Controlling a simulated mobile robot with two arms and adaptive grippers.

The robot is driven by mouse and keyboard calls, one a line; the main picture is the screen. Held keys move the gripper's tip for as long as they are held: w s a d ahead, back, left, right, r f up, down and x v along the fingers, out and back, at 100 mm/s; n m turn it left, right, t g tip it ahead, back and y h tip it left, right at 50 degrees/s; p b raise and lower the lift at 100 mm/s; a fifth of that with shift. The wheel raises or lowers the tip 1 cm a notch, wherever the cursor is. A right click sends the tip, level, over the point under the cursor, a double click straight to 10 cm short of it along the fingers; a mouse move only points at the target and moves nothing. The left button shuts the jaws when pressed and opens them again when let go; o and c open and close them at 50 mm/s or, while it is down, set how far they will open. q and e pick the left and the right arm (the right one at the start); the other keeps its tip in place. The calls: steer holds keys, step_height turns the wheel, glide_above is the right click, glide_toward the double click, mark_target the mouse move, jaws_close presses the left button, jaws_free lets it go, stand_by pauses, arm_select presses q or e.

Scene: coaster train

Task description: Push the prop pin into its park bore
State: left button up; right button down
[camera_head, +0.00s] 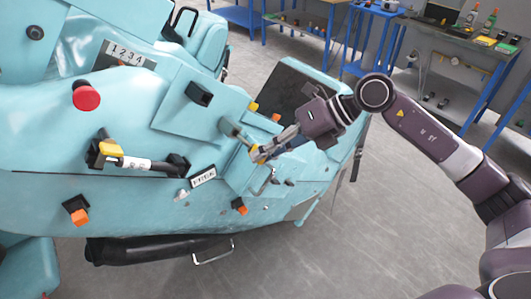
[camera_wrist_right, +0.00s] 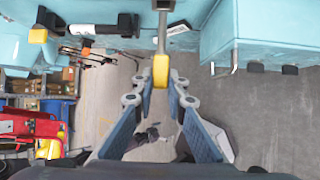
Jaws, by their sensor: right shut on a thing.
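A grey metal rod with a yellow end (camera_head: 239,136) sticks out from the side of the teal train car (camera_head: 130,215). I take it to be the prop pin, though its shape does not settle this. In the right wrist view the yellow end (camera_wrist_right: 161,71) sits between the fingertips, with the rod running up to the teal body. My right gripper (camera_head: 262,153) is shut on the yellow end; its fingers also show in the wrist view (camera_wrist_right: 161,84). I cannot make out the park bore. My left gripper is not in view.
A red knob (camera_head: 86,95) and a yellow-black fitting with a white bar (camera_head: 137,163) stand out from the car's side. Orange-tipped black tabs (camera_head: 79,215) also project. Blue-legged workbenches (camera_head: 480,55) stand at the back right. The grey floor between is clear.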

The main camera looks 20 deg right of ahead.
steer(key=shift+w+a+p, duration=0.2)
steer(key=shift+w+a, duration=0.15)
steer(key=shift+w, duration=0.6)
steer(key=shift+w+a+p, duration=0.2)
steer(key=shift+w+a, duration=0.1)
steer(key=shift+w, duration=0.6)
steer(key=shift+w+a+p, duration=0.2)
steer(key=shift+w+a, duration=0.15)
steer(key=shift+w, duration=0.6)
steer(key=c, duration=1.8)
jaws_free()
steer(key=shift+c, duration=0.2)
steer(key=v, duration=1.2)
